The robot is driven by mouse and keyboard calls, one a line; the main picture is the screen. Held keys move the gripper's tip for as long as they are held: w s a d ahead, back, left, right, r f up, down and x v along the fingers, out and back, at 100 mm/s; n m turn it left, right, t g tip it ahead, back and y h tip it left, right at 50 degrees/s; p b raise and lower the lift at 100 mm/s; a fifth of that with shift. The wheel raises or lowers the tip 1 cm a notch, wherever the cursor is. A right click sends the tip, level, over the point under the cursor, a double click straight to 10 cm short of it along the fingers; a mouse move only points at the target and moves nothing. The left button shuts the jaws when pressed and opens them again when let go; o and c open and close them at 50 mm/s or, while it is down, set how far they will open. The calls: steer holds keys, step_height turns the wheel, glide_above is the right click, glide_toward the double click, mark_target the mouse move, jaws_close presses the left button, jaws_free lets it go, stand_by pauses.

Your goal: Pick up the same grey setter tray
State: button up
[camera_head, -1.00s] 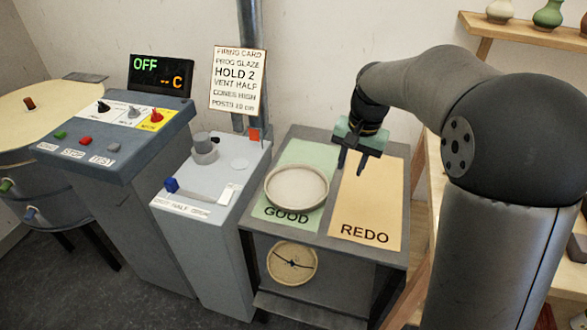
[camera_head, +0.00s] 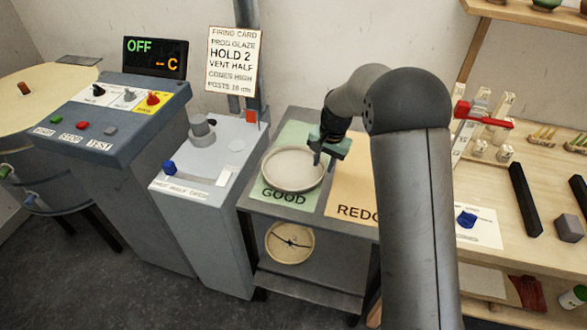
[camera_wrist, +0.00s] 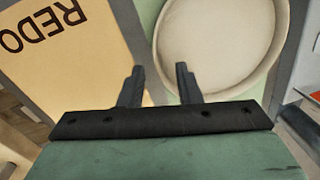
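A round, shallow, pale grey setter tray (camera_head: 292,170) lies flat on the green GOOD mat (camera_head: 296,133). My gripper (camera_head: 318,160) points down at the tray's right rim in the head view. In the wrist view the tray (camera_wrist: 222,42) fills the upper right. There the two fingers of my gripper (camera_wrist: 160,74) are spread with nothing held between them. I cannot tell whether the fingertips are above or beside the rim.
A round tray with dark cross marks (camera_head: 290,243) sits below the table top. A grey vent stand (camera_head: 205,160) with a blue-knobbed slider is at left. My arm hides part of the REDO mat. A wooden bench (camera_head: 545,180) with small parts stands at right.

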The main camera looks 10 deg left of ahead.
mark_target(321, 177)
steer(key=shift+a+f+p, duration=0.1)
steer(key=shift+f+p, duration=0.65)
steer(key=shift+f, duration=1.95)
jaws_close()
